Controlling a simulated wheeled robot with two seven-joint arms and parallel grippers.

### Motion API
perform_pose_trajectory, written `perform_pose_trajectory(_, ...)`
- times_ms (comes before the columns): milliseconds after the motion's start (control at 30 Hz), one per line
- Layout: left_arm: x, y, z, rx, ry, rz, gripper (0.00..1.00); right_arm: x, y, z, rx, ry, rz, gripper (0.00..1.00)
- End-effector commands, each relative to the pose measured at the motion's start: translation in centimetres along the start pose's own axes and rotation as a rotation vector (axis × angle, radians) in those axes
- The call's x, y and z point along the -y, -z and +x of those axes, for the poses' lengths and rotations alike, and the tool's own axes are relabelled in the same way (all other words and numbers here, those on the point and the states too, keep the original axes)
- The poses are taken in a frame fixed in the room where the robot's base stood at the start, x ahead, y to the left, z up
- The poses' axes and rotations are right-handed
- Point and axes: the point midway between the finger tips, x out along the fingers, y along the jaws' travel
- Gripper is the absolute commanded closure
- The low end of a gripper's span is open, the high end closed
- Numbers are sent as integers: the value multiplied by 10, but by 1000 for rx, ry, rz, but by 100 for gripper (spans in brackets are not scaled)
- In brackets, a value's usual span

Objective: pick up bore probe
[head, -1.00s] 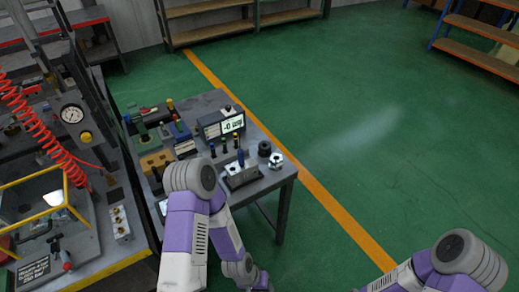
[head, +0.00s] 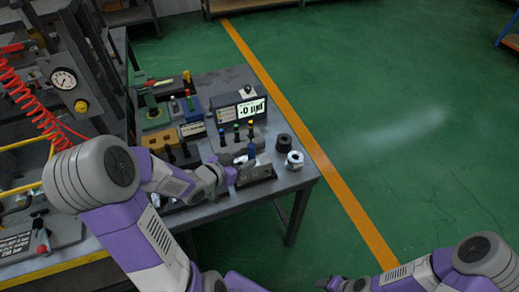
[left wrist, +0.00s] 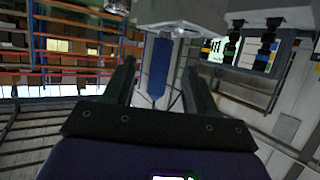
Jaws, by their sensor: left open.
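The bore probe, with a blue handle (head: 251,151), stands upright in a grey metal block (head: 259,171) near the front right of the bench. In the left wrist view its blue handle (left wrist: 158,68) appears between my two fingers, pointing down in that picture. My left gripper (head: 236,168) reaches in from the left at the block. Its jaws (left wrist: 160,60) are open, one finger on each side of the handle. I cannot tell whether either finger touches it.
A digital readout (head: 240,110) stands behind the probe. A rack with several coloured-top gauges (head: 237,134) is just behind the block. A black ring (head: 283,144) and a silver ring (head: 294,160) sit to its right. A yellow block (head: 161,139) lies left.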

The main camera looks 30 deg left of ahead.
Motion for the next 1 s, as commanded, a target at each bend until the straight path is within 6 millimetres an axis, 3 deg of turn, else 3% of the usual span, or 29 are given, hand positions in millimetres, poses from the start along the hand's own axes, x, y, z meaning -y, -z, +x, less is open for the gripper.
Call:
perform_pose_trajectory(500,1,0,66,0,-2,0,43,-8,0,20,3,0,0,43)
perform_pose_trajectory(833,2,2,74,2,1,-1,43,-8,0,21,3,0,0,43)
perform_pose_trajectory(1000,2,2,73,1,1,-1,68,-8,0,21,3,0,0,43)
